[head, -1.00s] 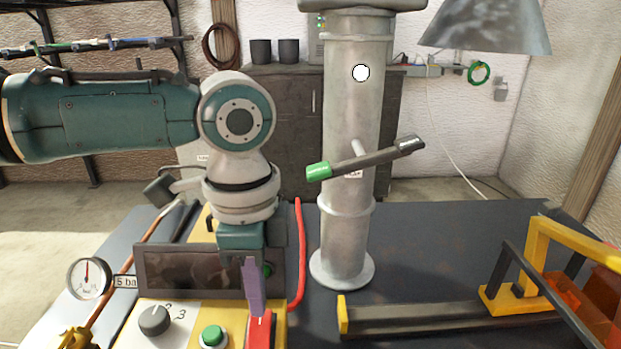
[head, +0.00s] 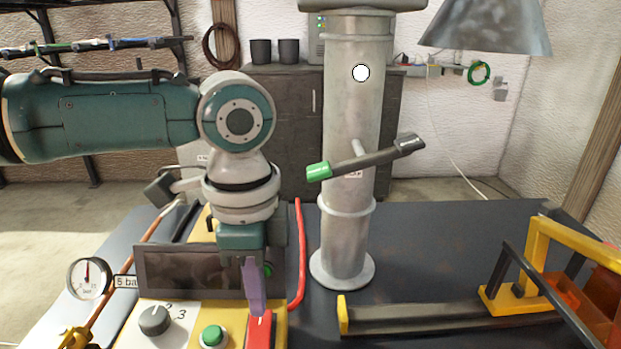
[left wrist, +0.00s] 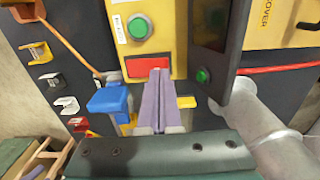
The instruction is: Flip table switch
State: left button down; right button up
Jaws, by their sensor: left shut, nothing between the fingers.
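A red switch-like part (head: 260,332) sits on the yellow control panel (head: 280,330), right of a green button (head: 212,336). I take it as the table switch. In the left wrist view the red part (left wrist: 136,68) shows just left of the fingertips, which partly hide it. My left gripper (head: 256,311) points down with its purple fingers shut and empty. Its tips are at the upper end of the red part in the head view. I cannot tell whether they touch it. The shut fingers (left wrist: 160,75) also show in the left wrist view. My right gripper is not in view.
A grey dial (head: 154,320) and a pressure gauge (head: 90,278) are to the left. A dark box (head: 190,272) stands behind the panel. A red hose (head: 299,250) and a grey column with a green-tipped lever (head: 365,161) are to the right.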

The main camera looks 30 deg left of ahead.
pick_arm(q)
jog(key=shift+f+b, duration=0.55)
jog(key=shift+f, duration=0.45)
dwell(0.4)
jog(key=shift+r, duration=0.1)
notch_tip(320, 180, up, 7)
jog(key=p, duration=0.8)
dwell(0.5)
